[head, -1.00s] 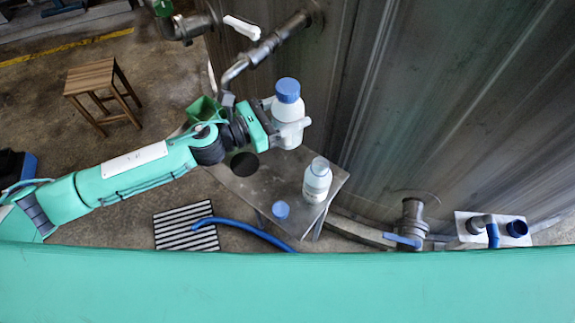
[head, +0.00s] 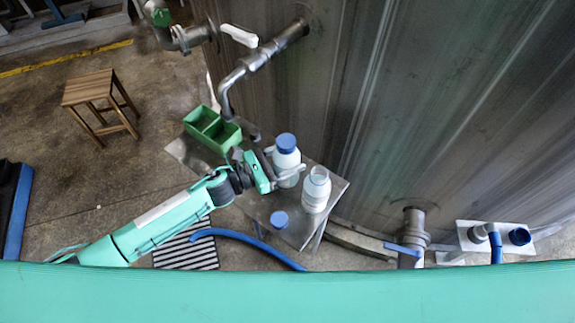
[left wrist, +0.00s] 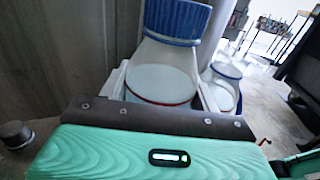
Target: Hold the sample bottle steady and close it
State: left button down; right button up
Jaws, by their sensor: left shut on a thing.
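A white bottle (head: 288,165) with a blue cap (head: 285,143) is held upright in my left gripper (head: 282,177), whose fingers are shut around its body. In the left wrist view the held bottle (left wrist: 160,82) and its ribbed blue cap (left wrist: 178,20) stand between the fingers. I cannot tell whether its base touches the table. A second white bottle (head: 316,192) without a blue cap stands upright just right of it. A loose blue cap (head: 279,219) lies on the table in front. My right gripper is not in view.
The small metal table (head: 300,234) carries a green two-part bin (head: 212,130) at its back left. A large metal tank (head: 430,110) rises behind, with a pipe (head: 262,55) above the bin. A blue hose (head: 250,242) and floor grate (head: 185,254) lie in front. A wooden stool (head: 100,95) stands left.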

pick_arm(q)
jog(key=shift+f, duration=0.2)
notch_tip(320, 180, down, 2)
jog(key=shift+f, duration=0.8)
jog(key=c, duration=0.7)
grip_release()
jog(key=shift+o, duration=0.4)
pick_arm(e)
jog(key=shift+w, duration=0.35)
